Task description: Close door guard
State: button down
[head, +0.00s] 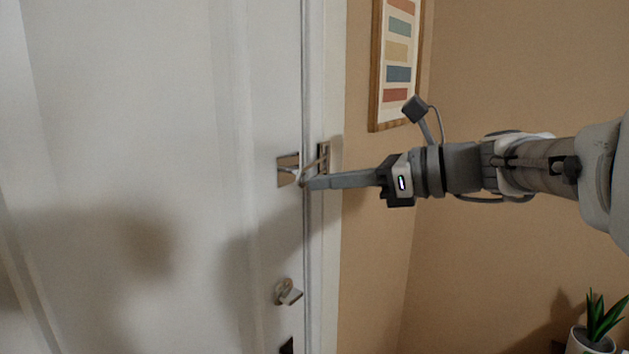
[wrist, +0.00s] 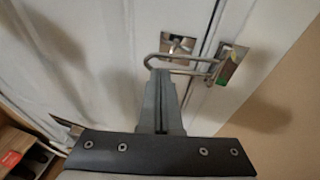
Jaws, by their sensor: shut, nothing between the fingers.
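The door guard has a metal plate with a catch (head: 287,172) on the white door and a hinge plate (head: 323,157) on the door frame. In the wrist view, its U-shaped bar (wrist: 188,72) reaches from the hinge plate (wrist: 231,66) across the door edge to the catch plate (wrist: 179,46). The bar's rounded end lies just in front of the catch. I cannot tell whether it is fully around it. My gripper (head: 309,184) is shut and empty, its fingertips (wrist: 160,74) at the bar's near side, close to or touching it. The fingers partly hide the bar in the head view.
The white door (head: 130,120) is closed or nearly so. A thumb-turn lock (head: 287,293) sits below the guard. A framed picture (head: 397,62) hangs on the tan wall to the right. A potted plant (head: 597,325) stands at the lower right.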

jog(key=shift+w+a, duration=0.1)
jog(key=shift+a, duration=0.15)
jog(key=shift+w+a+p, duration=0.1)
jog(key=shift+a+p, duration=0.75)
jog(key=shift+d, duration=0.15)
